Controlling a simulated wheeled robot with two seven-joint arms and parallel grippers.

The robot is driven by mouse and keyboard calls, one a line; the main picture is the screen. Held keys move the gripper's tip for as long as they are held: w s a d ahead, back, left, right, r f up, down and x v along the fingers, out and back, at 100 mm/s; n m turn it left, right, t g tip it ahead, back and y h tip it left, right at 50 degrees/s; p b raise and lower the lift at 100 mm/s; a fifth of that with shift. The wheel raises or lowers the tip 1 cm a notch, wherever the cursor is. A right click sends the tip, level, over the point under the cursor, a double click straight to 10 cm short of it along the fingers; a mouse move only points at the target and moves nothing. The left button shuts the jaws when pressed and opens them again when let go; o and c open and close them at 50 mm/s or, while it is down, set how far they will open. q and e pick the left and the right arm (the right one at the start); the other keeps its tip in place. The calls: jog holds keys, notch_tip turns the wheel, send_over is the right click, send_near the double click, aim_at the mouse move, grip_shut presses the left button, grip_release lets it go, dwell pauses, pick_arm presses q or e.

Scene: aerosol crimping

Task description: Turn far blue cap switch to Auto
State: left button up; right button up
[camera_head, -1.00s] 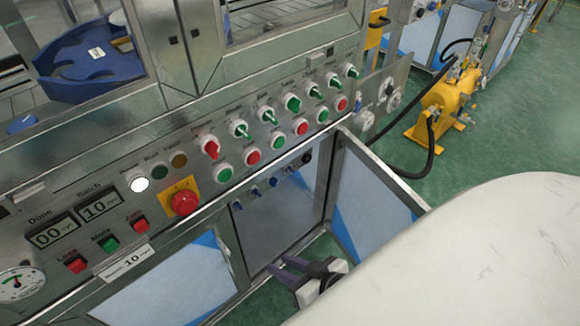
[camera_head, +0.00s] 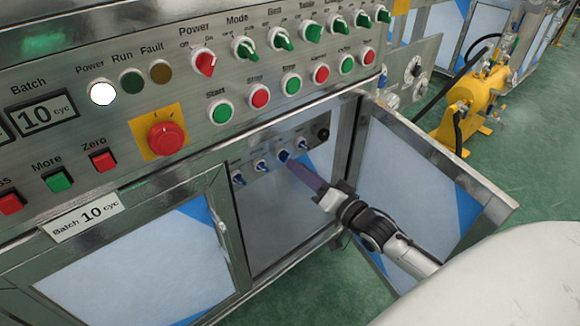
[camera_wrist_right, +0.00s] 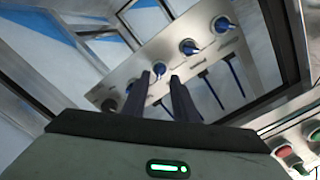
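Small blue-capped switches sit in a row on a recessed metal panel behind the open cabinet door. In the head view the far blue switch (camera_head: 303,144) is beside a black knob (camera_head: 323,133) at the right end. My right gripper (camera_head: 289,163) reaches in from the lower right, its tips at the third blue switch from the left (camera_head: 284,155). In the right wrist view the two fingers (camera_wrist_right: 160,80) stand apart, with that third blue switch (camera_wrist_right: 158,69) just ahead, in line with the gap. I cannot tell whether they touch it. My left gripper is out of view.
The open cabinet door (camera_head: 425,175) stands to the right of my right gripper. Above the recess are green and red selector switches and push buttons, with a red emergency stop (camera_head: 166,138) at the left. A yellow machine (camera_head: 470,100) stands farther right on the green floor.

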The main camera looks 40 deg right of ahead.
aim_at(287, 159)
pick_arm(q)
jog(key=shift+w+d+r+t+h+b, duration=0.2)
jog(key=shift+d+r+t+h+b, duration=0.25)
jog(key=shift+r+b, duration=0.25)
pick_arm(e)
jog(key=w, duration=0.4)
jog(key=shift+w+a, duration=0.2)
jog(key=shift+w, duration=0.15)
jog(key=shift+c, duration=0.2)
grip_shut()
